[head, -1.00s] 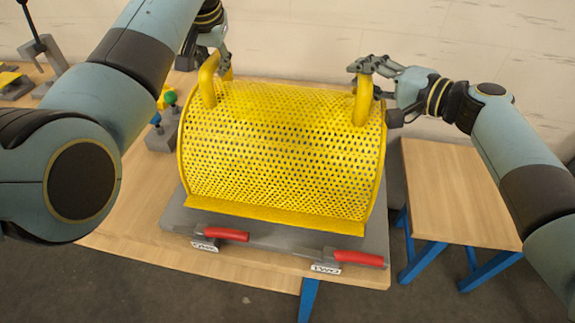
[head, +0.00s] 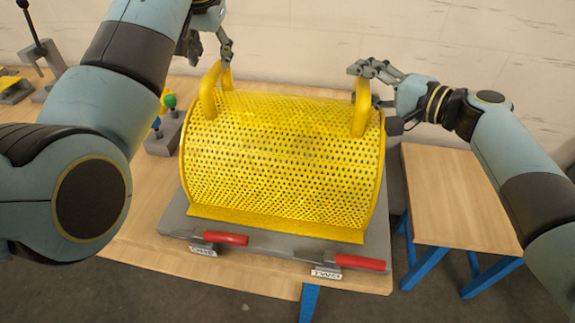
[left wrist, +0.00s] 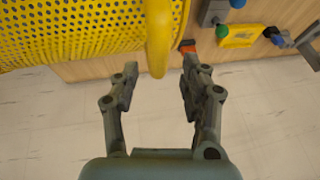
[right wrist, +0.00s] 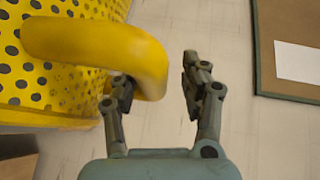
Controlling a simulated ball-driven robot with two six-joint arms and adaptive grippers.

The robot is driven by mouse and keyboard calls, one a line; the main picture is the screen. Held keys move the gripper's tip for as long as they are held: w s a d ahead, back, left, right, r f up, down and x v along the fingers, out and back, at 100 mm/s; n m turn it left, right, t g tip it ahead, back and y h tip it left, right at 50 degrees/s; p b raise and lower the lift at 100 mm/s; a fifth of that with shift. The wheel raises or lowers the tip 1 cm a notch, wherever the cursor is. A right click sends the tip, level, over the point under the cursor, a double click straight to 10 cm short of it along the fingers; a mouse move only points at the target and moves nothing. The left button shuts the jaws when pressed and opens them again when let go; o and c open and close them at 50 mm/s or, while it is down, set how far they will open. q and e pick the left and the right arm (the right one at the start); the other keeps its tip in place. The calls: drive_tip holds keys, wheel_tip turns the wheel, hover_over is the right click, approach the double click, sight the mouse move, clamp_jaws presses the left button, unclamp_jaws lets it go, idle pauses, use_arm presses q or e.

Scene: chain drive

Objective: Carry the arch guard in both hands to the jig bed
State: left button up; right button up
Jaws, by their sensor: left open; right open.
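The yellow perforated arch guard (head: 285,160) rests on the grey jig bed (head: 270,245), its front flange along the bed. It has a yellow handle at each end. My left gripper (head: 226,55) is open just above and behind the left handle (head: 209,92). In the left wrist view the left handle (left wrist: 158,40) lies ahead of my open, empty fingers (left wrist: 158,75). My right gripper (head: 362,70) is open at the top of the right handle (head: 361,105). In the right wrist view the right handle (right wrist: 110,48) reaches between my open fingers (right wrist: 155,75); contact is unclear.
Two red-handled clamps, the left one (head: 225,238) and the right one (head: 358,261), sit at the bed's front edge with labels. A grey block with coloured knobs (head: 165,135) stands left of the guard. A small wooden table (head: 455,195) stands to the right, a gap between.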

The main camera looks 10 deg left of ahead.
drive_tip(key=shift+s+d, duration=0.1)
use_arm(q)
drive_tip(key=v, duration=0.6)
drive_tip(key=shift+r, duration=0.3)
use_arm(e)
drive_tip(key=v, duration=1.1)
drive_tip(key=shift+s+d, duration=0.2)
drive_tip(key=shift+d, duration=0.1)
use_arm(q)
drive_tip(key=shift+s+f, duration=0.1)
drive_tip(key=shift+s, duration=0.05)
use_arm(e)
drive_tip(key=shift+r, duration=0.1)
